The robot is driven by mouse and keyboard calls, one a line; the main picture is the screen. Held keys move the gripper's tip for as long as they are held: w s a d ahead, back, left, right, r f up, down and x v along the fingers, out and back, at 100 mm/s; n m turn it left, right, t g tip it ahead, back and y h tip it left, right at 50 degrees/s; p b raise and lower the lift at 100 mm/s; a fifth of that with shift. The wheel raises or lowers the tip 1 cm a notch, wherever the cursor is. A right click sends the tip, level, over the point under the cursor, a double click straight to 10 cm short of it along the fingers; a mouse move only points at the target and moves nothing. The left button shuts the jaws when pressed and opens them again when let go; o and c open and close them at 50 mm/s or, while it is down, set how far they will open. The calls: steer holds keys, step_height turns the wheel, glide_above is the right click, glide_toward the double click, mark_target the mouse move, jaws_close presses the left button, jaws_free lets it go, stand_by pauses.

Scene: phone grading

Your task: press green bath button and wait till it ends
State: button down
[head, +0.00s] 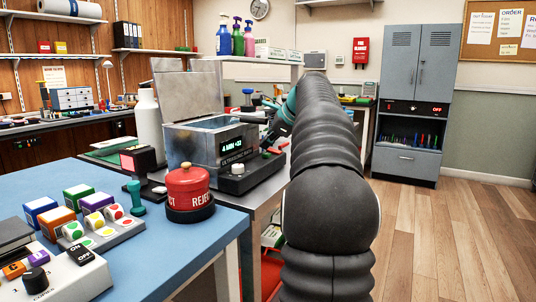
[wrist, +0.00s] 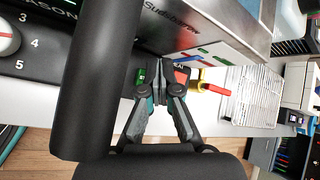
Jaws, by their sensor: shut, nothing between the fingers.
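The ultrasonic bath (head: 190,145) is a grey metal box with its lid (head: 187,93) raised, and its front display (head: 238,147) is lit with green text. The green button (wrist: 141,76) shows on the bath's control ledge in the wrist view, with a red button (wrist: 182,76) beside it. My gripper (wrist: 159,88) is shut and empty, its fingertips between the two buttons in the picture and partly covering that area. I cannot tell whether it touches the green button. In the head view my gripper (head: 270,134) is at the bath's right front, partly hidden by my arm.
A white dial (wrist: 8,40) sits farther along the ledge. A wire rack (wrist: 250,97) lies beyond the bath in the wrist view. The wooden floor at right is clear.

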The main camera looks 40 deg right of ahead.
mark_target(269, 154)
steer(key=shift+s+f, duration=0.15)
steer(key=shift+f, duration=0.15)
steer(key=shift+f, duration=0.5)
stand_by(0.7)
steer(key=shift+r, duration=0.15)
steer(key=shift+r+p, duration=0.8)
steer(key=shift+p, duration=0.15)
step_height(269, 154, up, 5)
steer(key=p, duration=0.4)
steer(key=shift+p, duration=0.35)
stand_by(0.4)
steer(key=shift+s+d, duration=0.1)
